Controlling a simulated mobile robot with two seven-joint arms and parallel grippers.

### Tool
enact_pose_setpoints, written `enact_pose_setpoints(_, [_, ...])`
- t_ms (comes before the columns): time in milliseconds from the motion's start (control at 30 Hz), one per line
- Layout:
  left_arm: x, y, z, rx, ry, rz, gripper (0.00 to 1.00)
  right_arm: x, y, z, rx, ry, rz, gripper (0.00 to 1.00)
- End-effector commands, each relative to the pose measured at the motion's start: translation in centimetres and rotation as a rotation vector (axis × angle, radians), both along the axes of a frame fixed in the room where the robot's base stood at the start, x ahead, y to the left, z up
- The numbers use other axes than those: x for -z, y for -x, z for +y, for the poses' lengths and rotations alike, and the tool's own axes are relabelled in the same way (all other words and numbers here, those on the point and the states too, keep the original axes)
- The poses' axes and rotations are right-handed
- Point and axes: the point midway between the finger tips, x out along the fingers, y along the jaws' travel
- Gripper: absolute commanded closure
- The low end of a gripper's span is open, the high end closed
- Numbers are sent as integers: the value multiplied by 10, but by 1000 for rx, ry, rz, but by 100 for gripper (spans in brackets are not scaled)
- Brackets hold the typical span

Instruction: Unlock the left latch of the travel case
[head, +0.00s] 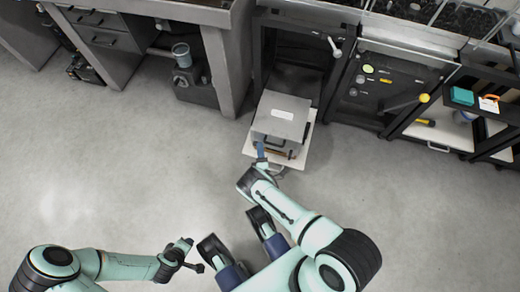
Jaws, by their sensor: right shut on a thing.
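The grey travel case (287,109), with a pale label on its top, sits on a white pull-out shelf (304,152) in front of an open dark cabinet. A dark handle shows on its front side. My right gripper (262,156) is at the left part of the case's front, where the left latch is, and is shut on it. The gripper hides the latch, so its position cannot be seen. My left gripper (193,257) is low over the floor, well away from the case; its jaws are too small to read.
A dark cabinet door (372,90) with several coloured knobs stands right of the case. A shelf unit with a teal box (462,96) is at the far right. A grey desk (212,20) is at the upper left. The floor on the left is clear.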

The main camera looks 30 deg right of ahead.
Motion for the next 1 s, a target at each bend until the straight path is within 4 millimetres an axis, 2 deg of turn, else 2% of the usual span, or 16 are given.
enact_pose_setpoints(600, [3,3,1,-1,0,9,57,1,0,1,0,-26,-29,100])
enact_pose_setpoints(633, [3,3,1,-1,0,9,57,1,0,0,-1,-26,-29,76])
enact_pose_setpoints(700, [3,3,1,-1,0,9,57,1,0,0,0,-25,-28,60])
enact_pose_setpoints(1000, [3,3,0,-1,0,9,57,1,0,0,0,-24,-28,60])
